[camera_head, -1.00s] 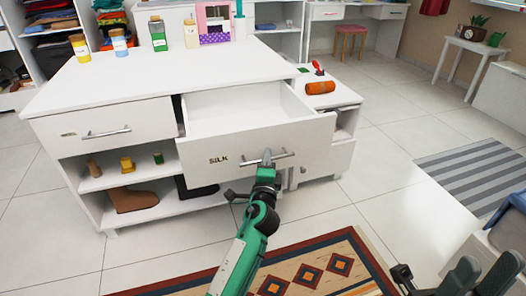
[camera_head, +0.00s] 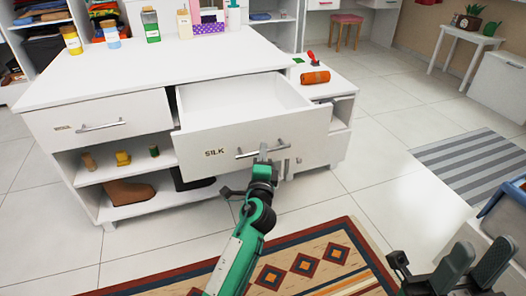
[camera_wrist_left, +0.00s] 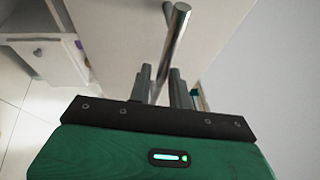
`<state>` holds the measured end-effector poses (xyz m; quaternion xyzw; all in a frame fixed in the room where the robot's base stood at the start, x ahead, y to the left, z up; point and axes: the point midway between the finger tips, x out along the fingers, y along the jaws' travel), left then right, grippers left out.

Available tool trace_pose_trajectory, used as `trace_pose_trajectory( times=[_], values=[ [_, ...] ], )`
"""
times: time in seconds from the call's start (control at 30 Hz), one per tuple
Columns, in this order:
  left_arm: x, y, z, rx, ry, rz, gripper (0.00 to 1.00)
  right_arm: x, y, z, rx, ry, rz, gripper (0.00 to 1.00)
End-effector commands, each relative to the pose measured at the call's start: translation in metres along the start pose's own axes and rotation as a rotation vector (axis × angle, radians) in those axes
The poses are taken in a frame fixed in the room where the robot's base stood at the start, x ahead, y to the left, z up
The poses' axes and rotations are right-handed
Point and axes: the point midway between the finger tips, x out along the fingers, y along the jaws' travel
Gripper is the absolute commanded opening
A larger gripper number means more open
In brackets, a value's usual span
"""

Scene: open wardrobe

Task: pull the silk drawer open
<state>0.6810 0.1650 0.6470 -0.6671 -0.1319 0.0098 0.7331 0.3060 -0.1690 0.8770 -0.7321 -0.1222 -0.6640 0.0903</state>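The white silk drawer (camera_head: 225,142), labelled "SILK", stands well out of the white cabinet, and its empty inside shows. A metal bar handle (camera_head: 284,147) runs across its front. It also shows as a grey bar in the left wrist view (camera_wrist_left: 175,35). My left gripper (camera_head: 263,152) is at the middle of this handle. In the left wrist view its two fingers (camera_wrist_left: 161,88) lie on either side of the bar, close around it. My right gripper (camera_head: 472,265) is at the lower right of the head view, its fingers apart and empty, away from the cabinet.
A shut drawer (camera_head: 70,127) is left of the silk drawer, above shelves with boots and small spools. Bottles stand on the cabinet top (camera_head: 200,58). A low side unit (camera_head: 340,88) with an orange roll is at right. A patterned rug (camera_head: 335,240) lies in front; floor beyond is clear.

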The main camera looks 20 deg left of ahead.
Motion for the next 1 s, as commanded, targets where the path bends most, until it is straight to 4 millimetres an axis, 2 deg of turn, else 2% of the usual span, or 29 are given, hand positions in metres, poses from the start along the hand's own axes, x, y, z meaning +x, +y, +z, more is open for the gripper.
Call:
trace_pose_trajectory(
  times=[0.4, 0.6, 0.8, 1.0],
  values=[
    [-0.079, 0.001, 0.0, 0.0, 0.001, 0.003, 0.2, -0.006, 0.0, 0.001, 0.001, -0.023, 0.014, 0.36],
    [-0.109, 0.001, 0.0, 0.001, 0.0, 0.002, 0.2, -0.006, 0.0, 0.001, 0.0, -0.018, 0.012, 0.36],
    [-0.123, 0.0, 0.0, 0.0, -0.001, 0.001, 0.2, -0.003, 0.0, 0.001, -0.001, -0.006, 0.007, 0.36],
    [-0.125, 0.0, 0.0, 0.0, -0.001, 0.001, 0.2, 0.0, 0.0, 0.001, -0.001, 0.002, 0.005, 0.36]
  ],
)
